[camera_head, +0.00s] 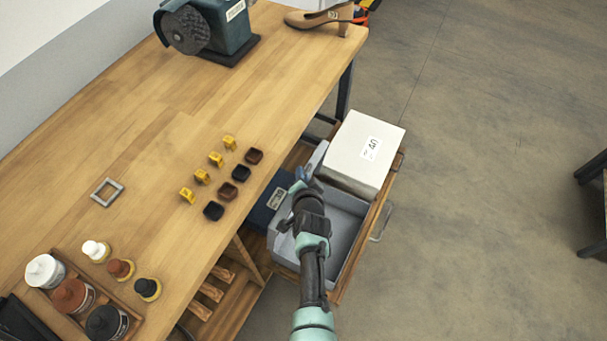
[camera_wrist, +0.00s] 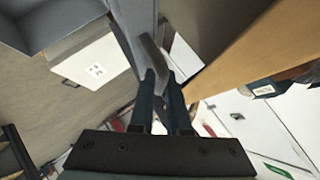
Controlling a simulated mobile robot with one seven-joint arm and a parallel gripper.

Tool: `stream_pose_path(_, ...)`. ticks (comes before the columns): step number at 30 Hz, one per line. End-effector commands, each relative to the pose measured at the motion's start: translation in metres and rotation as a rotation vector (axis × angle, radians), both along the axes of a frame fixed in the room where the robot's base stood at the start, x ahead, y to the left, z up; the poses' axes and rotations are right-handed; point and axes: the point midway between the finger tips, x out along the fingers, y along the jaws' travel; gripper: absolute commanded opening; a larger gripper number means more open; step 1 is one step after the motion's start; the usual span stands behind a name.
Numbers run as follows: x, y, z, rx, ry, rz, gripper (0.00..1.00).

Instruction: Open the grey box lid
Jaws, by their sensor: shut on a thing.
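The grey box (camera_head: 346,214) sits in the pulled-out drawer beside the workbench, and its inside is partly visible. Its grey lid (camera_head: 317,159) stands up along the box's bench side, tilted away from the opening. My gripper (camera_head: 300,183) is over that side, shut on the lid. In the wrist view the dark fingers of my gripper (camera_wrist: 161,84) pinch the edge of the lid panel (camera_wrist: 132,28), and the grey box (camera_wrist: 55,22) shows at upper left. My arm hides part of the box and lid.
A dark blue box (camera_head: 262,213) lies on the bench side. The workbench (camera_head: 150,140) edge is close to my gripper.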

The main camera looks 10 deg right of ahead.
Motion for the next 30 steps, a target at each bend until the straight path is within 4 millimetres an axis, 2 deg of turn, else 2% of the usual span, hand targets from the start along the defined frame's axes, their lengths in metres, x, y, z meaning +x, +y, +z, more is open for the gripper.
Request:
stream_pose_path(9, 0.0004, 0.0, 0.0004, 0.0, -0.001, 0.0, 0.0)
stream_pose_path(10, 0.0004, -0.0001, 0.0004, 0.0, -0.001, 0.0, 0.18)
stream_pose_path(15, 0.0002, -0.0001, 0.0003, 0.0, -0.001, -0.001, 0.45)
stream_pose_path(30, -0.0036, 0.0005, -0.0002, 0.001, 0.005, 0.001, 0.45)
